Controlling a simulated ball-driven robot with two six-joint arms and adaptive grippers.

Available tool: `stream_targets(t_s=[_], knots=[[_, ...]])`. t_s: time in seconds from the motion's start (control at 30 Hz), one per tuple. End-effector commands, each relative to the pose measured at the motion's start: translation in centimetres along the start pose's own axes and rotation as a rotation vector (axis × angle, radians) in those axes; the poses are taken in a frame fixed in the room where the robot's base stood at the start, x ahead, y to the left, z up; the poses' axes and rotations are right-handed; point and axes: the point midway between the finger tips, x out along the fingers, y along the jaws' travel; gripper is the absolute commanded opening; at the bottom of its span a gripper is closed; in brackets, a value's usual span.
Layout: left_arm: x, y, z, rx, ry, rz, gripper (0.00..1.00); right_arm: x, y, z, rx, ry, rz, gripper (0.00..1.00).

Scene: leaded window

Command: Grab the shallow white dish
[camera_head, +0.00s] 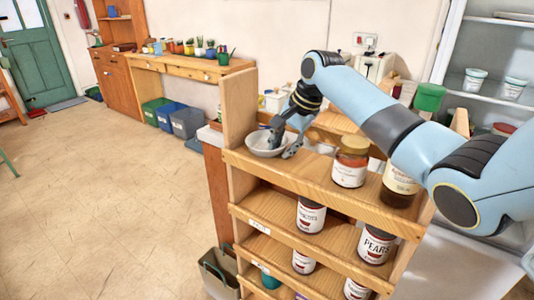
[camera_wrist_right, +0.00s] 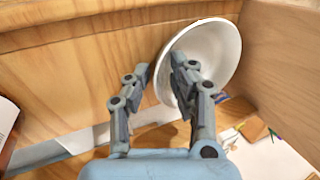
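The shallow white dish (camera_head: 258,148) sits on the top shelf of the wooden rack, at its left end near the upright side board. It also shows in the wrist view (camera_wrist_right: 222,50), top centre-right. My right gripper (camera_head: 284,150) is at the dish's right side, with one finger over its inside and the other just outside the rim. In the wrist view the fingers (camera_wrist_right: 161,72) are apart, with the rim between them. I see a gap beside the rim, so the gripper looks open. My left gripper is not in view.
The tall side board (camera_head: 239,105) rises close by the dish's left. Labelled tins (camera_head: 376,244) fill lower shelves. Open floor lies at left.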

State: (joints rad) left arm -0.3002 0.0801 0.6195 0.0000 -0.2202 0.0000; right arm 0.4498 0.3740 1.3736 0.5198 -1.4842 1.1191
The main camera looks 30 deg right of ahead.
Motion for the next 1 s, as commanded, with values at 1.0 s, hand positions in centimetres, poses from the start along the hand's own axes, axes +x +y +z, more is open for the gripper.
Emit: stream_targets(t_s=[1.0], knots=[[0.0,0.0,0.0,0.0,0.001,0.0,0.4,-1.8,-0.6,2.1,-0.002,-0.002,-0.003,0.0]])
